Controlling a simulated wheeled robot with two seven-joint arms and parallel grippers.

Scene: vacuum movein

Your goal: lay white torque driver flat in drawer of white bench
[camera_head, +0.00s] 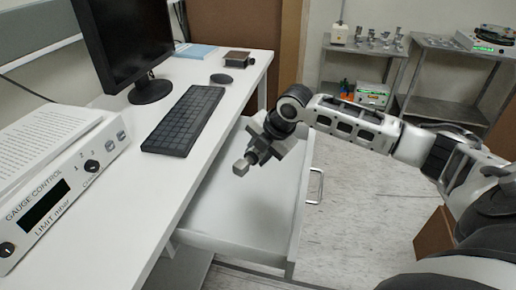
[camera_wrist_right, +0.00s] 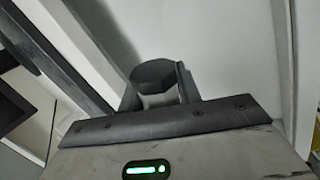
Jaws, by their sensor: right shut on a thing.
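The white bench (camera_head: 160,178) runs along the left, and its drawer (camera_head: 245,215) is pulled open with a bare white floor. My right gripper (camera_head: 248,160) is over the open drawer, pointing down and left. In the right wrist view my right gripper (camera_wrist_right: 158,90) is shut on a thick, round-ended piece, the torque driver (camera_wrist_right: 157,72), which looks dark grey in shade. Most of the driver is hidden. In the head view I cannot tell driver from fingertips at the pale blocky tip. Whether it touches the drawer floor is unclear. My left gripper is not in view.
On the bench are a keyboard (camera_head: 184,120), a monitor (camera_head: 122,40), a mouse (camera_head: 221,78) and a gauge control box (camera_head: 58,185). The drawer handle (camera_head: 316,186) sticks out to the right. Grey steel shelves (camera_head: 450,75) stand at the back right.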

